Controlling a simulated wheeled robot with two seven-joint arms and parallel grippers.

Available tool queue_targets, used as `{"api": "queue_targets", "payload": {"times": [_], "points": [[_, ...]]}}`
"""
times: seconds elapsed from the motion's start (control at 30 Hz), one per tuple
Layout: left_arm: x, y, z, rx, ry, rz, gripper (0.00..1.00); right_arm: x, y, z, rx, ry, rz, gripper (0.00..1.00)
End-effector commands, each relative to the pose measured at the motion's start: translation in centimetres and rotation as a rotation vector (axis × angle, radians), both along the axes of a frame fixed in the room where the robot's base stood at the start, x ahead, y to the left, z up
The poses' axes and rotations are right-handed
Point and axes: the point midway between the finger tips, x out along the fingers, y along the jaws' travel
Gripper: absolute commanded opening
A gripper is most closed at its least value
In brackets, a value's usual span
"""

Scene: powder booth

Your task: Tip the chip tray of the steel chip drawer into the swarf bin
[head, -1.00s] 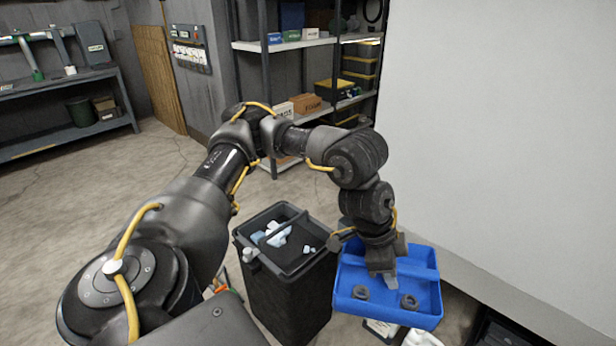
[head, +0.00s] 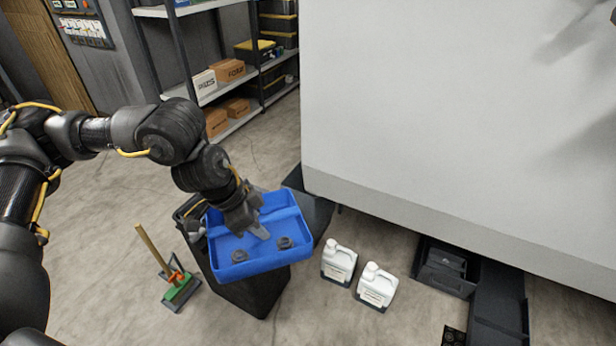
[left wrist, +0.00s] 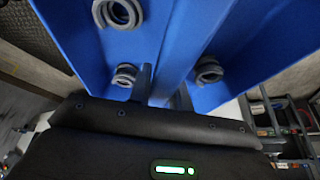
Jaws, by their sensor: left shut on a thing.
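My left gripper (head: 258,226) is shut on the middle ridge of a blue tray (head: 268,259). The tray looks roughly level, with dark coil-shaped chips (head: 284,242) lying in it. In the left wrist view the gripper fingers (left wrist: 165,88) straddle the blue ridge, and grey coils (left wrist: 118,14) lie on both sides of it. A tall black bin (head: 262,293) stands on the floor, in line with the tray, which hides most of its mouth. I cannot tell how far above the bin the tray is. My right gripper is out of view.
Two white jugs (head: 375,287) stand on the floor right of the bin. A green-headed broom (head: 180,290) is at its left. A large pale machine housing (head: 450,120) rises behind, with dark open drawers (head: 448,268) under its edge. Shelving (head: 215,85) stands at the back.

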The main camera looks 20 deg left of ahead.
Motion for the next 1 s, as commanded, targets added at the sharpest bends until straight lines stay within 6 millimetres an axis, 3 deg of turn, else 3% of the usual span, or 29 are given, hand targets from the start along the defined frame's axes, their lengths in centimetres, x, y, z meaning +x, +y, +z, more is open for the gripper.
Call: {"api": "queue_targets", "payload": {"times": [0.27, 0.37, 0.7, 0.83, 1.0], "points": [[0.2, -0.8, 0.0, 0.001, -0.001, -0.003, 0.00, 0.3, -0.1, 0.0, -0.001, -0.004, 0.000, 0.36], [0.4, -2.6, 0.0, 0.002, 0.000, -0.005, 0.00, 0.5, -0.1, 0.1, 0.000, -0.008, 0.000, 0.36], [0.5, -12.0, 0.0, 0.003, 0.001, -0.007, 0.00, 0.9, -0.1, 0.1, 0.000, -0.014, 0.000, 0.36], [0.1, -14.3, 0.0, 0.001, 0.000, -0.003, 0.00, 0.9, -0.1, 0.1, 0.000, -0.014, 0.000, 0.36], [0.0, -15.1, 0.0, 0.001, -0.001, 0.000, 0.00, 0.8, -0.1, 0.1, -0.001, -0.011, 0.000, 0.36]]}}
